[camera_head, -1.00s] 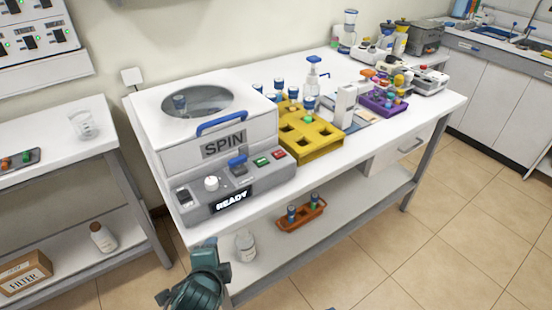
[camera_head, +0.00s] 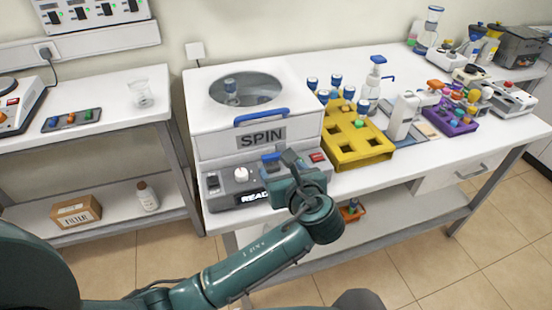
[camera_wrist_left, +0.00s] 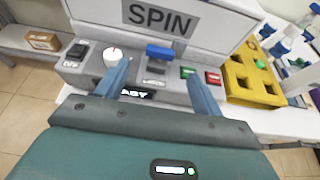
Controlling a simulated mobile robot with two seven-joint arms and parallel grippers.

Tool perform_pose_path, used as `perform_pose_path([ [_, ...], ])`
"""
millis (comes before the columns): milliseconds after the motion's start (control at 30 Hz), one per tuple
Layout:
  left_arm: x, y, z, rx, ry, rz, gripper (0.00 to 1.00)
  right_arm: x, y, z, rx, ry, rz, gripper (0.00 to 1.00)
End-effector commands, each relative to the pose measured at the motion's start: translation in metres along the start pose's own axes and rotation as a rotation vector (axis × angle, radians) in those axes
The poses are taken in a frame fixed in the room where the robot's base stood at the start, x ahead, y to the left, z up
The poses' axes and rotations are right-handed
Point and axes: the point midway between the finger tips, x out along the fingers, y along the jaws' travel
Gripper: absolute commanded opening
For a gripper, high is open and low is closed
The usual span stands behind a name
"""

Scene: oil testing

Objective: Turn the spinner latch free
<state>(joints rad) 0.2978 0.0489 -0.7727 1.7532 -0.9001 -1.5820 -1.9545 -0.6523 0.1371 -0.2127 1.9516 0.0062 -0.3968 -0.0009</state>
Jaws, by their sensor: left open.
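The spinner (camera_head: 225,122) is a white box with a round window in its lid, a blue lid handle (camera_head: 261,117) and a SPIN label. The latch is a blue lever (camera_head: 270,157) on its grey front panel; it also shows in the left wrist view (camera_wrist_left: 160,53), lying roughly level. My left gripper (camera_head: 290,157) is in front of the panel. In the left wrist view its two blue-grey fingers (camera_wrist_left: 163,82) are open and apart, with the latch beyond and between them, and nothing is held. My right gripper is not in view.
A white knob (camera_wrist_left: 112,56) is left of the latch; green (camera_wrist_left: 187,72) and red (camera_wrist_left: 213,78) buttons are right of it. A yellow rack (camera_head: 372,152) with blue-capped tubes stands right of the spinner. A side table (camera_head: 105,119) is at left.

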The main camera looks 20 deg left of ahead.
Motion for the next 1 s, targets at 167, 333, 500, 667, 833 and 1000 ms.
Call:
perform_pose_path([
  [167,0.038,0.0,0.0,0.002,0.0,0.003,0.67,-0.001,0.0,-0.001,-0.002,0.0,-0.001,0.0],
  [333,0.061,0.0,0.0,0.0,0.001,0.001,0.67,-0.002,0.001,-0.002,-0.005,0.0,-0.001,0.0],
  [500,0.072,0.0,0.0,-0.002,0.001,0.0,0.67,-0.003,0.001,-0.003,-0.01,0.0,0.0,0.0],
  [667,0.073,0.0,-0.001,-0.002,0.002,-0.001,0.67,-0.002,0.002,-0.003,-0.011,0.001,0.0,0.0],
  [833,0.073,0.0,-0.001,-0.002,0.002,-0.001,0.63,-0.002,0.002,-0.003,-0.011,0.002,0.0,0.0],
  [1000,0.073,0.0,-0.001,-0.002,0.002,-0.001,0.49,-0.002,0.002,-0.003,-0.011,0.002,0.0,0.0],
])
